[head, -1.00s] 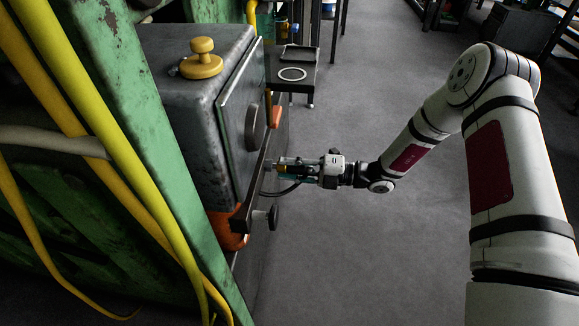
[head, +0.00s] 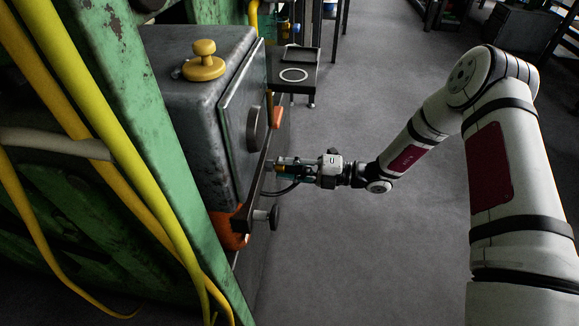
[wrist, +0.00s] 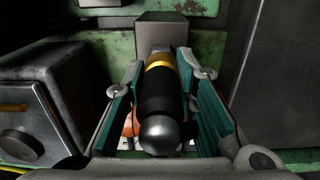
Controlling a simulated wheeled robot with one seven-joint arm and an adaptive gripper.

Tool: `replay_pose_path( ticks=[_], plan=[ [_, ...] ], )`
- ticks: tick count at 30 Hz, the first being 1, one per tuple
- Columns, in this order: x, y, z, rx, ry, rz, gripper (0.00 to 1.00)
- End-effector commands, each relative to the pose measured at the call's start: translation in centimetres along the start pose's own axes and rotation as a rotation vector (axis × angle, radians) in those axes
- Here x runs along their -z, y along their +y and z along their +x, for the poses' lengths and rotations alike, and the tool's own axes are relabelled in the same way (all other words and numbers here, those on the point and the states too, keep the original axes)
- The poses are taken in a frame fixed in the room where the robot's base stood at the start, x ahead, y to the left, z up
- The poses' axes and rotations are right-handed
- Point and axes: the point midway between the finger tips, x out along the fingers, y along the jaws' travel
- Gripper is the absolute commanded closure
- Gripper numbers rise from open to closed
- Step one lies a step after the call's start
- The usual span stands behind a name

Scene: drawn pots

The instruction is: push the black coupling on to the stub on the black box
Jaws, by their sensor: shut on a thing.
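The black coupling (wrist: 160,95) lies lengthwise between the teal pads of my gripper (wrist: 160,68) in the wrist view. It has a gold band toward its far end and a round grey metal end toward me. My gripper is shut on it. Beyond it stands a dark grey block (wrist: 166,30), which seems to be the black box. The stub is mostly hidden behind the coupling; I cannot tell whether the two touch. In the head view my gripper (head: 284,168) points left, close to the side of the grey machine; the coupling is too small to make out clearly there.
The grey machine housing (head: 190,110) with a yellow knob (head: 204,62) stands left of my gripper. A dark bar with a clamp knob (head: 273,216) is just below. Green frame and yellow hoses (head: 130,150) fill the left.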

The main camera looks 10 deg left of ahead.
Motion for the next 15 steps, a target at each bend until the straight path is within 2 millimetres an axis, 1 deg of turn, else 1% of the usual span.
replay_pose_path(
  ticks=[2,3,6,15],
  plan=[
    [0.0,0.04,0.18,-0.001,0.0,0.0,1.0],
    [-0.01,0.04,0.22,-0.001,0.0,0.0,0.73],
    [-0.01,0.02,0.19,-0.001,0.0,0.0,0.52],
    [-0.01,-0.03,0.1,0.001,-0.001,0.0,0.52]
  ],
)
